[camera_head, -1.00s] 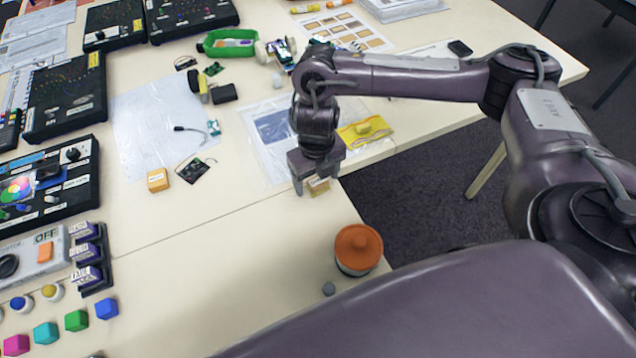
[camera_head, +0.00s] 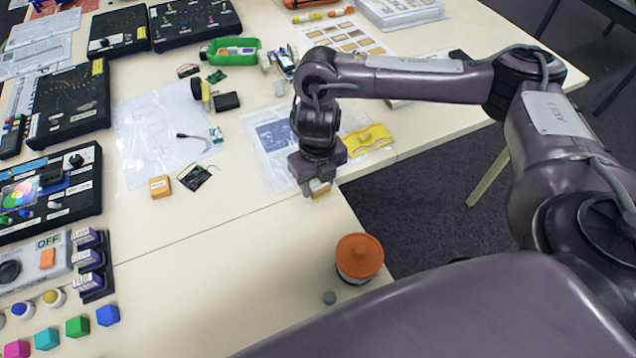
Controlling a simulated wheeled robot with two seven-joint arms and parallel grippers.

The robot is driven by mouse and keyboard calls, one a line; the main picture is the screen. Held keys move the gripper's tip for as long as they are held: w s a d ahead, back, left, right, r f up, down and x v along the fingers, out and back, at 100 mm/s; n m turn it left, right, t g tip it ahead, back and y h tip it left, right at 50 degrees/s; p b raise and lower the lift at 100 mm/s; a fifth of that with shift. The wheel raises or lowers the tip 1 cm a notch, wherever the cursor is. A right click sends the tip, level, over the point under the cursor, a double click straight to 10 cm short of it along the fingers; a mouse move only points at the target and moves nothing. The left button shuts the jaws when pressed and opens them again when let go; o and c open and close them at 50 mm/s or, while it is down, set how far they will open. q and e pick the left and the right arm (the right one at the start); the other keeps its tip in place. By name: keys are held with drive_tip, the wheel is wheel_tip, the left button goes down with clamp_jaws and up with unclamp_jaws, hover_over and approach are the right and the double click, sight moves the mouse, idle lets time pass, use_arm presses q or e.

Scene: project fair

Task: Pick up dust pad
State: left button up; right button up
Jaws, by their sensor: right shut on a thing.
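My right gripper (camera_head: 321,193) points down near the table's right edge. It is shut on a small tan block-like pad (camera_head: 321,186), which I take to be the dust pad. Most of the pad is hidden between the fingers, and I cannot tell whether it touches the table. My left gripper is not in view.
An orange block (camera_head: 160,187) sits to the left. The table between is clear.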

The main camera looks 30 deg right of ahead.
sight(318, 183)
wheel_tip(318, 183, up, 19)
drive_tip(key=p, duration=0.3)
drive_tip(key=shift+f, duration=0.2)
drive_tip(key=o, duration=0.3)
drive_tip(key=shift+c, duration=1)
drive_tip(key=shift+s, duration=0.15)
